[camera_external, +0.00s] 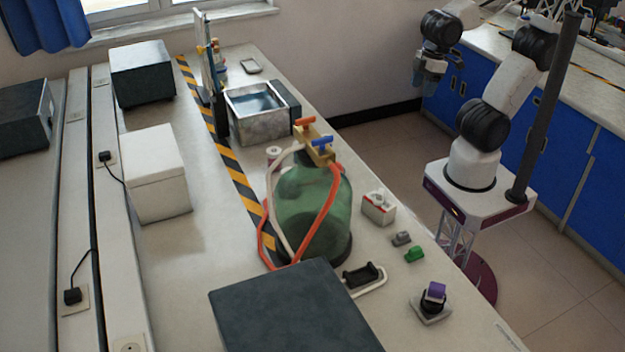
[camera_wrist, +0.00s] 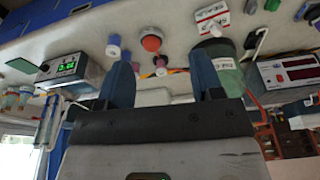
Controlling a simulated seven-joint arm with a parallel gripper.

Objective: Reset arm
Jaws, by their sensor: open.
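My gripper (camera_external: 430,80) hangs at the end of my raised arm in the external view, over the floor gap beyond the bench's right edge. It is apart from everything on the bench. In the wrist view, its two blue fingers (camera_wrist: 158,85) stand well apart, and I see nothing held between them. My arm rises from its pedestal at the right of the external view, with the upper links bent toward the left.
The bench (camera_external: 400,290) holds a green bottle with hoses (camera_external: 315,205), a metal water bath (camera_external: 258,125), a white box (camera_external: 155,185) and a dark flat-topped box (camera_external: 290,315). Small items line its right edge. A blue-fronted counter (camera_external: 560,140) stands behind my arm.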

